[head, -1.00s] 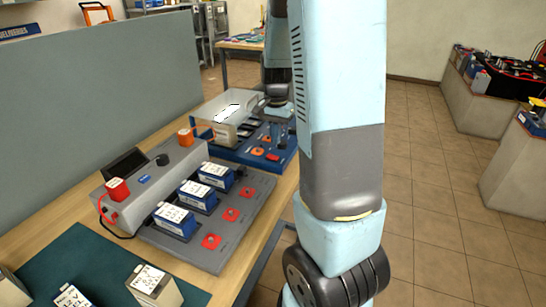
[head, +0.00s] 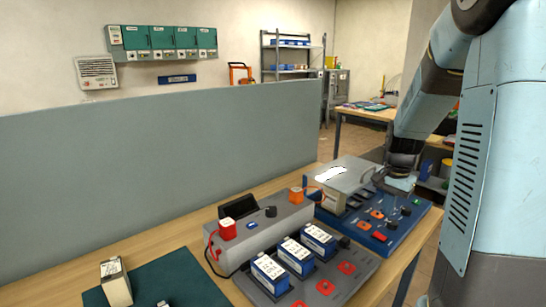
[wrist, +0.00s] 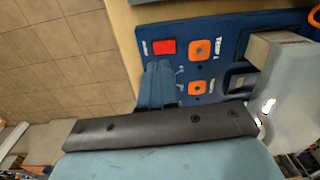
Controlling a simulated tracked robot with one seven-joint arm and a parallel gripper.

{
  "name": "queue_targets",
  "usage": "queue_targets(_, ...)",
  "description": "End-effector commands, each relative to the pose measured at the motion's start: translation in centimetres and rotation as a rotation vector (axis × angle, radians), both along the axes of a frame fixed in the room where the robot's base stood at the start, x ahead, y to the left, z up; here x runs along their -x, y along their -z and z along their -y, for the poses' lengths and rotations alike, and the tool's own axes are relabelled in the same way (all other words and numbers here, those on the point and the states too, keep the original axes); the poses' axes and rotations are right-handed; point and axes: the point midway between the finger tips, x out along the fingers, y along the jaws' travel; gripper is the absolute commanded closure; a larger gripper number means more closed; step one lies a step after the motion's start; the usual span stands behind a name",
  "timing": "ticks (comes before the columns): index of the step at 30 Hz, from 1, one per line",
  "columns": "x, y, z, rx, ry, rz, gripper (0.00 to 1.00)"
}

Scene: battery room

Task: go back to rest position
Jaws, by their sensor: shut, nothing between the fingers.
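My gripper (head: 399,183) is at the end of my arm on the right of the head view, low over the right part of the blue test panel (head: 407,225). In the wrist view my gripper's fingers (wrist: 159,84) are together and empty, beside the panel's edge near a red square (wrist: 164,47) and orange pads (wrist: 200,50). Whether it touches the panel I cannot tell. The grey-lidded box (head: 345,172) on the panel stands just left of my gripper, and its pale side shows at the right of the wrist view.
A grey tray (head: 352,283) with several blue-white batteries and a grey charger (head: 262,236) stands nearer on the bench. A green mat (head: 190,281) with a battery (head: 115,282) lies front left. A grey partition (head: 150,170) runs behind. Tiled floor lies beyond the bench's right edge.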

Motion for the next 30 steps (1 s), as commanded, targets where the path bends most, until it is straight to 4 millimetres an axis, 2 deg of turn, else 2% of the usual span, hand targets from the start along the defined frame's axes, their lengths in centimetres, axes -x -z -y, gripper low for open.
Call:
queue_targets(3, 1.1, -2.1, -1.2, -0.005, -0.063, 0.042, 1.0)
queue_targets(15, 5.7, -8.1, -5.3, 0.004, -0.296, 0.17, 1.0)
queue_targets(30, 12.8, -13.3, -9.5, 0.087, -0.578, 0.32, 1.0)
